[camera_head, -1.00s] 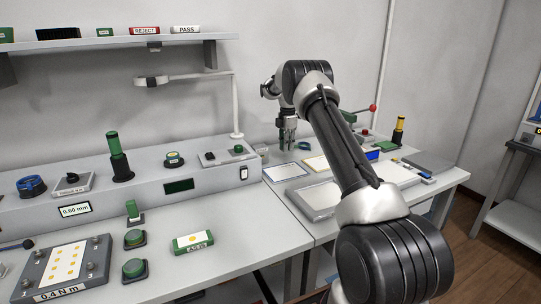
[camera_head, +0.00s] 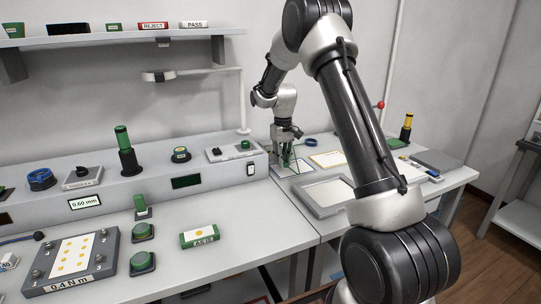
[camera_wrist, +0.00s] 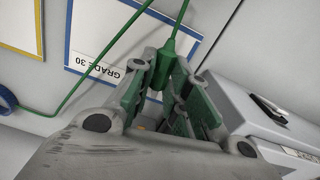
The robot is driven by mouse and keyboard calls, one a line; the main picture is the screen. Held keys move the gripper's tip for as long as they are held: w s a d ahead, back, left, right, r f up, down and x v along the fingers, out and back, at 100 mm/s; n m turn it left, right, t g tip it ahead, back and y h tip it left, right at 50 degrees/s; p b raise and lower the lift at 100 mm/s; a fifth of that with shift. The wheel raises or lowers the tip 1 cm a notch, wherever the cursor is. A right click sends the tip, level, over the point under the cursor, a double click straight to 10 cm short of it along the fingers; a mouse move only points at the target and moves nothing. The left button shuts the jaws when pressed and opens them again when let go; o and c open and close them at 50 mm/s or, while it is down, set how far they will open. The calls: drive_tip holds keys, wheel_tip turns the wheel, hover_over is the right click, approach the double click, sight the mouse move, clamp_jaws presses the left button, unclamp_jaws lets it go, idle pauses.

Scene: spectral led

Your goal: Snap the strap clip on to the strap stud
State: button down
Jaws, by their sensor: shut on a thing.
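My gripper (camera_head: 287,158) is low over the far bench, beside the right end of the raised console. In the wrist view, my gripper (camera_wrist: 165,100) has its green-padded fingers closed around a green clip-like piece (camera_wrist: 166,58) on a thin green cord (camera_wrist: 184,12). This looks like the strap clip, and its lower part is hidden between the fingers. Green cord also runs to the upper left of the wrist view. I cannot make out the strap stud in either view.
A blue-bordered card marked GRADE 30 (camera_wrist: 90,66) lies beneath my gripper. The console end (camera_wrist: 225,92) is close on the right in the wrist view. A blue ring (camera_head: 310,142) and a grey-framed tray (camera_head: 325,212) lie nearby.

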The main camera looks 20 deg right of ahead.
drive_tip(key=shift+s+a+m, duration=0.5)
drive_tip(key=shift+s+m, duration=0.05)
drive_tip(key=shift+m, duration=0.15)
drive_tip(key=shift+w+a, duration=0.1)
drive_tip(key=shift+w, duration=2.7)
drive_tip(key=c, duration=1.9)
unclamp_jaws()
clamp_jaws()
